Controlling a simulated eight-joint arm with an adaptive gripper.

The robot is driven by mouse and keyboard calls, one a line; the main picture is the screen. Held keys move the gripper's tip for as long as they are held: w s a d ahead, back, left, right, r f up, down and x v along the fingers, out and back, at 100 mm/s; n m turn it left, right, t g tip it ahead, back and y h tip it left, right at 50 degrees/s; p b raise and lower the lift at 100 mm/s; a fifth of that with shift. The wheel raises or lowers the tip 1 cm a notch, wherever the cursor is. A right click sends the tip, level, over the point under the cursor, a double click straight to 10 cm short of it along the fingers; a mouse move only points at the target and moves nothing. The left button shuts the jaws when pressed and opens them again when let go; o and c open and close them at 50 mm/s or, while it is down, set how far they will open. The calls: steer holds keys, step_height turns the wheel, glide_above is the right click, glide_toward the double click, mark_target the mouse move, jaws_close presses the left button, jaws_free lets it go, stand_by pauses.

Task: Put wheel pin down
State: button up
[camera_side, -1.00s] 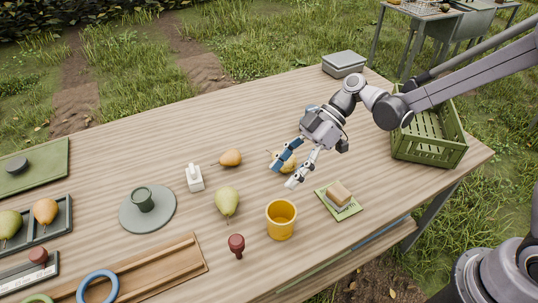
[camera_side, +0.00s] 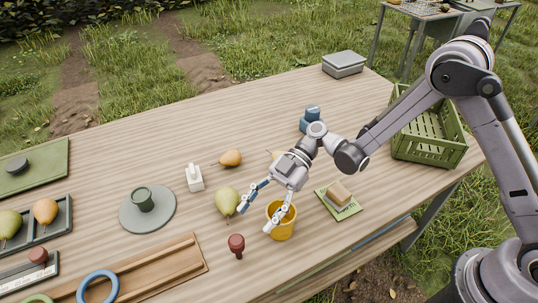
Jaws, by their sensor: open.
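My gripper (camera_side: 257,211) is open with nothing between its fingers. It hangs over the table's front middle, with one finger beside the green pear (camera_side: 227,201) and the other in front of the yellow cup (camera_side: 281,226). A dark red knobbed piece (camera_side: 236,243) stands upright on the table just below the fingers in the picture, apart from them. A blue knobbed piece (camera_side: 310,120) stands behind my wrist, partly hidden. I cannot tell which thing, if any, is the wheel pin.
A wooden tray (camera_side: 187,262) with a blue ring (camera_side: 97,287) lies front left. A grey-green disc (camera_side: 168,217) bears a small dark cup (camera_side: 143,199). A green crate (camera_side: 428,145) is at the right. The table's back middle is clear.

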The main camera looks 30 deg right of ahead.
mark_target(242, 235)
steer(key=shift+x, duration=2.6)
steer(key=shift+s, duration=0.1)
jaws_close()
